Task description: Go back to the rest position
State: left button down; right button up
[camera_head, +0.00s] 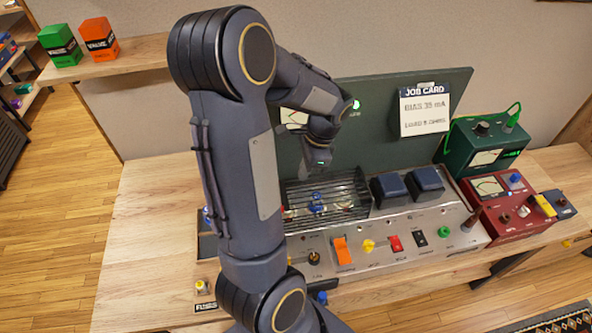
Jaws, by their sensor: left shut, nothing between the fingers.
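My left arm rises from the bottom of the view and bends over the bench. Its gripper (314,172) hangs in front of the dark green back panel (385,120), above the slotted grille of the amplifier chassis (450,222). The gripper is small in view and partly hidden by its own wrist; it is shut, with nothing held. My right gripper is not in view. My arm hides part of the panel and the chassis's left end.
A job card (425,112) hangs on the panel. A green meter box (483,145) and a red meter box (505,208) stand at right. Green (60,46) and orange (98,40) boxes sit on the shelf. The bench's left part (145,240) is mostly clear.

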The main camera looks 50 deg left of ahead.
pick_arm(q)
notch_tip(320, 180, up, 7)
jog(key=p, duration=0.1)
jog(key=shift+w+d+p, duration=0.3)
jog(key=shift+w+p, duration=0.1)
jog(key=shift+w, duration=0.05)
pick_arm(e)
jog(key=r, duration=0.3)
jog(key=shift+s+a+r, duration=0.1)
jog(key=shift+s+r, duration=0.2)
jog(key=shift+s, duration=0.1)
pick_arm(q)
jog(key=shift+d, duration=0.1)
jog(key=s+d+r+n+t+h+b, duration=0.1)
jog(key=s+d+n+t+h+b, duration=0.1)
jog(key=d, duration=0.7)
jog(key=s+d+r+n+t+h+b, duration=0.1)
jog(key=s+d+n+t+h+b, duration=0.1)
jog(key=s+d+n+t, duration=0.3)
jog(key=s+d+t+h, duration=0.1)
jog(key=s+d, duration=0.2)
jog(key=d, duration=0.2)
jog(key=shift+d+r, duration=0.25)
jog(key=shift+r, duration=0.15)
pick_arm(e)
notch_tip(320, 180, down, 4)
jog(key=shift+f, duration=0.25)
